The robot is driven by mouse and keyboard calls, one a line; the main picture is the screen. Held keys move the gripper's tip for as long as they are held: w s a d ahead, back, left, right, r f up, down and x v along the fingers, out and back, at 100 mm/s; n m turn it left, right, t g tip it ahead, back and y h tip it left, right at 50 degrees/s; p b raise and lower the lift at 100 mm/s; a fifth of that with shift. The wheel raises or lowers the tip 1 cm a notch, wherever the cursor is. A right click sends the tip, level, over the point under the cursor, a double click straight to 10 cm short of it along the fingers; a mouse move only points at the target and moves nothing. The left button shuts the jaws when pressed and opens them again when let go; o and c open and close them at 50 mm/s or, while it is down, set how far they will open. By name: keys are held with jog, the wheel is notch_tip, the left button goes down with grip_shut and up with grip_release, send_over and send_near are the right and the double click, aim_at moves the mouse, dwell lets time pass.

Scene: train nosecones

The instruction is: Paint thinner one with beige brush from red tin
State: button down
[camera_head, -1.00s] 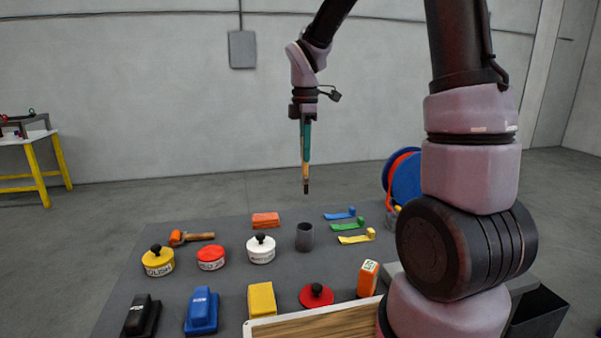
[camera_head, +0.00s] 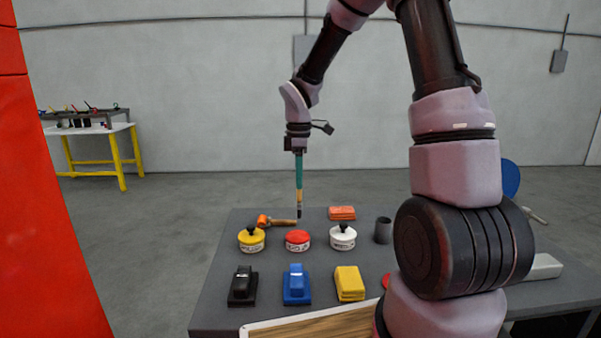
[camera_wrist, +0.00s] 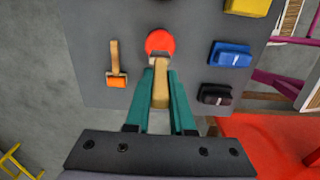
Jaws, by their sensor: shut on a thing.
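My gripper (camera_head: 299,168) is shut on a beige brush (camera_head: 299,200), which hangs tip down in the air over the table. In the wrist view the brush (camera_wrist: 160,85) sits between the green fingers. The red tin (camera_head: 297,240) stands on the grey table between a yellow tin (camera_head: 251,239) and a white tin (camera_head: 342,237). In the wrist view the red tin (camera_wrist: 160,40) lies just beyond the brush. A large red surface (camera_head: 45,220) fills the left edge of the head view; I cannot tell whether it is the thinner one. It also shows in the wrist view (camera_wrist: 275,140).
An orange-headed tool (camera_head: 277,222), black (camera_head: 242,287), blue (camera_head: 297,286) and yellow (camera_head: 349,284) blocks, an orange block (camera_head: 342,212) and a grey cup (camera_head: 383,230) are on the table. A yellow-legged bench (camera_head: 112,150) stands far left. Open floor lies between.

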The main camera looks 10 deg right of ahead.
aim_at(298, 202)
jog(key=shift+a+f, duration=0.25)
jog(key=shift+f, duration=3.4)
jog(key=shift+r, duration=3.55)
